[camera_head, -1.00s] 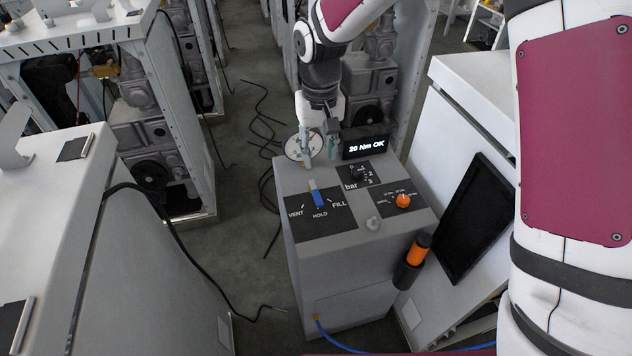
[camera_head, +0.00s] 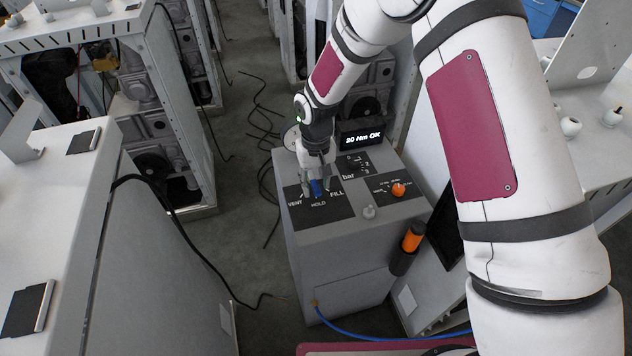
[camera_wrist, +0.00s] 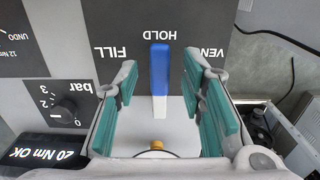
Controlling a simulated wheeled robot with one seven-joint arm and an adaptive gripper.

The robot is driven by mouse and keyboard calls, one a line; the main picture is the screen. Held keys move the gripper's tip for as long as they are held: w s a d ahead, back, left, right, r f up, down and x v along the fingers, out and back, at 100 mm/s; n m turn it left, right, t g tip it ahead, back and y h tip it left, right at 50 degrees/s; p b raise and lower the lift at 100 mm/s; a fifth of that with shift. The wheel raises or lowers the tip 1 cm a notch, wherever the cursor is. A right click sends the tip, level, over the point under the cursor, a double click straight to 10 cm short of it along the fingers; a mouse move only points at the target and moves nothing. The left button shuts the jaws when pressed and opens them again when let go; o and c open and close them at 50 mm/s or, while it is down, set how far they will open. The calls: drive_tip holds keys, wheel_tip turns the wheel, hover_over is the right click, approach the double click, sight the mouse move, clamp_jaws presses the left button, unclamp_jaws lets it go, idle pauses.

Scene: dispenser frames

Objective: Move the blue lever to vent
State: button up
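The blue lever (camera_head: 317,188) stands on the dark panel (camera_head: 325,211) on top of the grey cabinet, beside the HOLD label and between VENT at left and FILL at right. In the wrist view the lever (camera_wrist: 159,75) has a blue upper part and a pale lower part, and points at HOLD. My gripper (camera_head: 318,184) is over the panel, around the lever. In the wrist view my gripper (camera_wrist: 164,88) is open, with its teal pads on either side of the lever and gaps on both sides.
A pressure knob (camera_wrist: 66,104) marked bar, an orange knob (camera_head: 398,190) and a grey knob (camera_head: 369,212) share the cabinet top. A display (camera_head: 362,136) stands behind. An orange-topped tool (camera_head: 413,237) hangs at the cabinet's right side. Open floor lies to the left.

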drive_tip(key=shift+f, duration=0.15)
drive_tip(key=shift+c, duration=0.3)
clamp_jaws()
drive_tip(key=shift+a, duration=0.1)
drive_tip(key=a+m, duration=0.1)
drive_tip(key=m, duration=0.1)
drive_tip(key=a+m, duration=0.1)
drive_tip(key=m, duration=0.1)
drive_tip(key=shift+b, duration=0.3)
drive_tip(key=shift+w+a+m, duration=0.1)
drive_tip(key=shift+a+m, duration=0.4)
drive_tip(key=shift+m, duration=0.45)
drive_tip(key=shift+w+a+m, duration=0.1)
drive_tip(key=shift+a+m, duration=0.35)
drive_tip(key=shift+m, duration=0.5)
drive_tip(key=shift+o, duration=0.3)
unclamp_jaws()
